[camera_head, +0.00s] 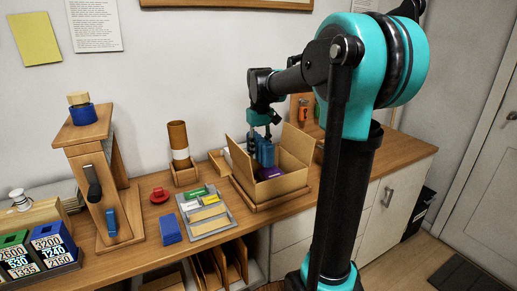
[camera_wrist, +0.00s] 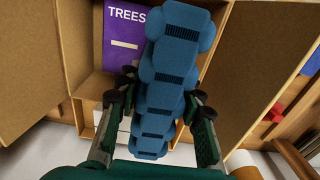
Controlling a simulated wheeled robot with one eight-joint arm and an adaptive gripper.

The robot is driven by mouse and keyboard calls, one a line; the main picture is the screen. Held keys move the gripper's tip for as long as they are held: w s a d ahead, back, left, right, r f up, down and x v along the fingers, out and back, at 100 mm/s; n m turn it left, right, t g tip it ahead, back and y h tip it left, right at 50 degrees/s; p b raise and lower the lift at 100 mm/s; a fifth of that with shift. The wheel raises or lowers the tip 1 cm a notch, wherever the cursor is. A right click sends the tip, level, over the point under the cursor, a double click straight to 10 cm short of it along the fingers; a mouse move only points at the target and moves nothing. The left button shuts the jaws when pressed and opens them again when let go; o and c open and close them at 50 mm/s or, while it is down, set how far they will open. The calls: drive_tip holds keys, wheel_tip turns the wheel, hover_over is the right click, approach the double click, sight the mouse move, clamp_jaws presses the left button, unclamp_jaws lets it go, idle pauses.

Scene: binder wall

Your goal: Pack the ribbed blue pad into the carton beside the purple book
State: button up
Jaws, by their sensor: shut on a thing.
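The ribbed blue pad (camera_wrist: 168,75) is held between the two fingers of my gripper (camera_wrist: 160,98), with dark ribbed patches along it. In the head view the blue pad (camera_head: 265,153) hangs roughly upright below my gripper (camera_head: 262,133), its lower end at the mouth of the open carton (camera_head: 289,183). Whether it touches the carton floor is hidden. The purple book (camera_head: 270,172), marked TREES, lies inside the carton. In the wrist view the purple book (camera_wrist: 119,50) is just left of the pad, and the pad partly overlaps its edge.
The carton's flaps (camera_head: 296,143) stand open around it. To its left are a grey tray (camera_head: 213,228) with small blocks, a cardboard tube (camera_head: 179,138), a blue stack (camera_head: 170,229), a red item (camera_head: 159,194) and a wooden stand (camera_head: 112,220). Marked bins stand at far left.

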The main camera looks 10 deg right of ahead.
drive_tip(key=shift+f, duration=2)
drive_tip(key=shift+f, duration=0.1)
drive_tip(key=shift+f, duration=1.35)
drive_tip(key=shift+f, duration=0.15)
drive_tip(key=shift+f, duration=1.4)
drive_tip(key=shift+f, duration=0.1)
